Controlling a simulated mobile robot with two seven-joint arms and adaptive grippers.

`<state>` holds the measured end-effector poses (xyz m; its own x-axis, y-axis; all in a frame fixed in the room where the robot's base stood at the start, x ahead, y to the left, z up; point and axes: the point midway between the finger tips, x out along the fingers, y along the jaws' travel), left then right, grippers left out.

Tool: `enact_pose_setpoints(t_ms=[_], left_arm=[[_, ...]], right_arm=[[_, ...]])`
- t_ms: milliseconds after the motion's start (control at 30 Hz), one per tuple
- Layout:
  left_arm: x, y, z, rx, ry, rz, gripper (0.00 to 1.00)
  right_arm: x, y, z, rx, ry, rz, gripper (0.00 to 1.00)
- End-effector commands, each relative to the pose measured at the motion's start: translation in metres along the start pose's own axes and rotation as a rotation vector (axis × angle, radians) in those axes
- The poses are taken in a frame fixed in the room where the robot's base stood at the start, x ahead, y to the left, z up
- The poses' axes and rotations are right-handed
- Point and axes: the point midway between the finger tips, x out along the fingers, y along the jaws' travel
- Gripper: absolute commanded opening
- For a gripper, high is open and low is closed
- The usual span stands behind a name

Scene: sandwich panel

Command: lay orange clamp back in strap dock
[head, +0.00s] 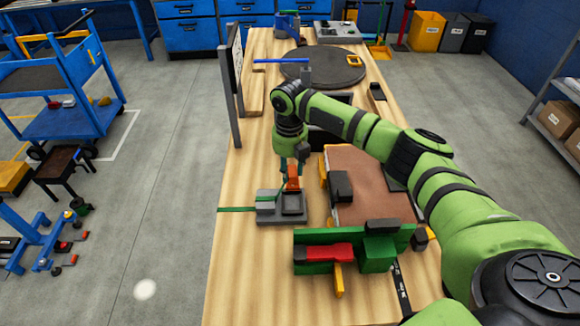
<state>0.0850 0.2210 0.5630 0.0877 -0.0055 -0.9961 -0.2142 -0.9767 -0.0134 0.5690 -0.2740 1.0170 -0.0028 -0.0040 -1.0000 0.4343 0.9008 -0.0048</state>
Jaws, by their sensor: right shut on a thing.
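My right gripper (292,166) points down over the wooden bench and is shut on the orange clamp (293,182). The clamp is upright and sits just over the back part of a grey dock (268,215) with a dark square recess. I cannot tell whether the clamp touches the dock. A green strap (236,210) runs from the bench's left edge to the dock, which I take as the strap dock. The gripper's fingers partly hide the top of the clamp. My left gripper is not in view.
A green fixture with a red clamp (324,251) stands in front of the dock. A brown panel (365,180) lies to the right, under my right arm. A dark round plate (323,68) and upright board (236,65) are farther back. Bare bench (245,270) lies front left.

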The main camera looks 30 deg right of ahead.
Motion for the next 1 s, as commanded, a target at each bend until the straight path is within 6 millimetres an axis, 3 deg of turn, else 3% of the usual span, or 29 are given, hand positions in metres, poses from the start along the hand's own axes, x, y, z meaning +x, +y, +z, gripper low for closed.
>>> enact_pose_setpoints(t_ms=[33, 133, 500, 800, 1000], left_arm=[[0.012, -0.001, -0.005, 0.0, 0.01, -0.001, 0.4], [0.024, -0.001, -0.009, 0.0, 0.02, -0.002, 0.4], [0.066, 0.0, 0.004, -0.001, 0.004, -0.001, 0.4], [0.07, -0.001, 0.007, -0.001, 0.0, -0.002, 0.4], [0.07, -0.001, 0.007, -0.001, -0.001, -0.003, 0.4]], right_arm=[[0.012, 0.0, 0.0, 0.001, -0.001, 0.0, 0.03], [0.024, 0.0, 0.0, 0.001, -0.001, 0.001, 0.03], [0.069, 0.0, 0.0, 0.001, -0.001, 0.001, 0.03], [0.09, 0.001, 0.0, 0.001, 0.0, 0.003, 0.03], [0.092, 0.001, 0.0, 0.001, 0.0, 0.002, 0.03]])
